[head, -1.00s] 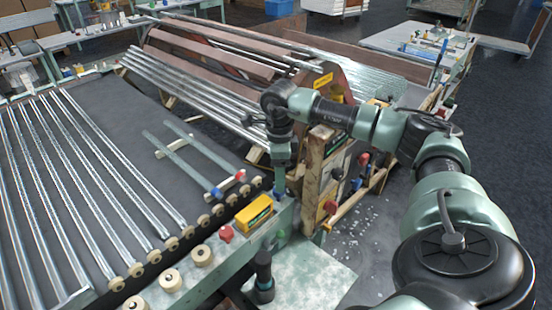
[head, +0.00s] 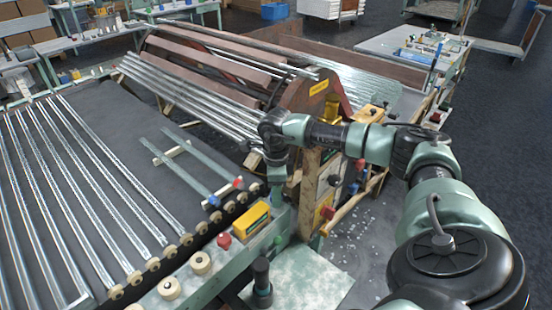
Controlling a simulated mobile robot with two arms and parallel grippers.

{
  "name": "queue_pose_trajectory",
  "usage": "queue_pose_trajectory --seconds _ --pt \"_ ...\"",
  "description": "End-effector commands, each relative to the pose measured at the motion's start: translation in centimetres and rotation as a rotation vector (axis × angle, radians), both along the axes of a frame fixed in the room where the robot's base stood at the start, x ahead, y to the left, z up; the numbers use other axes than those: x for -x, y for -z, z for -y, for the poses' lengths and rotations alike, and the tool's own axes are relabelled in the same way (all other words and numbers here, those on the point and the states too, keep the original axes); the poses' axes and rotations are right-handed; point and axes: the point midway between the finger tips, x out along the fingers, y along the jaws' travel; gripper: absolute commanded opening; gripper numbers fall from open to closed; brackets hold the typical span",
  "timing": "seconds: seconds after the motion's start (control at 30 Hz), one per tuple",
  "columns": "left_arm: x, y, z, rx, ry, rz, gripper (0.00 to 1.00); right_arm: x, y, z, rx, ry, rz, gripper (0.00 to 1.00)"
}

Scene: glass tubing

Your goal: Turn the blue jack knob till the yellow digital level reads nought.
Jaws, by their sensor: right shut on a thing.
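The yellow digital level (head: 251,220) lies on the pale green rail at the near end of the dark bed. Its reading is too small to make out. My right arm comes in from the right and bends down at the wrist. My right gripper (head: 277,200) points down just right of the level, apart from it. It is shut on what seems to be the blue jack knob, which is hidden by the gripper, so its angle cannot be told. My left gripper is not in view.
Long glass tubes (head: 80,180) lie on the bed at left, ending at several pale rollers (head: 170,288). A red knob (head: 224,241) is left of the level. A wooden-framed drum (head: 290,100) stands behind my wrist. A black post (head: 262,275) rises in front.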

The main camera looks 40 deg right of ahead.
Motion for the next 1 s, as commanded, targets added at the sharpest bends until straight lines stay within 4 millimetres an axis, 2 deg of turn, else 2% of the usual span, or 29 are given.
queue_pose_trajectory --seconds 0.37,1.0 --pt "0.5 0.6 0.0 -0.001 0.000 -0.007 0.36 -0.1 0.1 -0.1 -0.001 0.124 0.001 0.00" --pt "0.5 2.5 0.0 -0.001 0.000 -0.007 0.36 -0.1 0.1 0.0 0.000 0.706 0.002 0.00"
